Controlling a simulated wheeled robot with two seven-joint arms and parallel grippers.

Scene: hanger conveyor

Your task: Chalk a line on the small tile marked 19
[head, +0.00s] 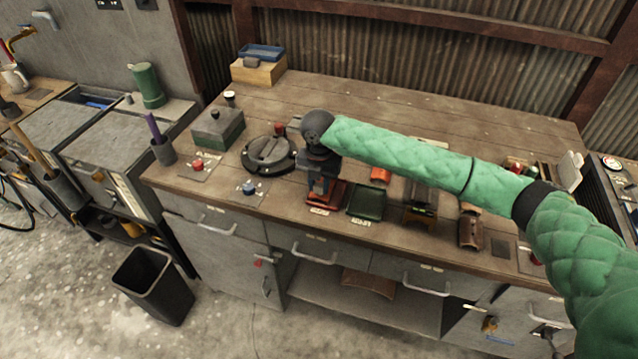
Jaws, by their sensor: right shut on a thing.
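My right arm, in a green quilted sleeve, reaches in from the right across the workbench. Its dark gripper (321,188) points down over the red tray (336,193) near the bench's front edge. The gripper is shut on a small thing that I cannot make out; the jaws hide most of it. I cannot read the number 19 on anything. A small dark square (500,248) lies flat at the right of the bench, with no readable marking. No chalk can be told for sure. My left gripper is not in view.
A green tray (366,203) stands just right of the red one. Left are a round dark device (269,154), a blue knob (249,187), a red button (198,165) and a green-grey box (218,130). A black bin (152,285) stands on the floor.

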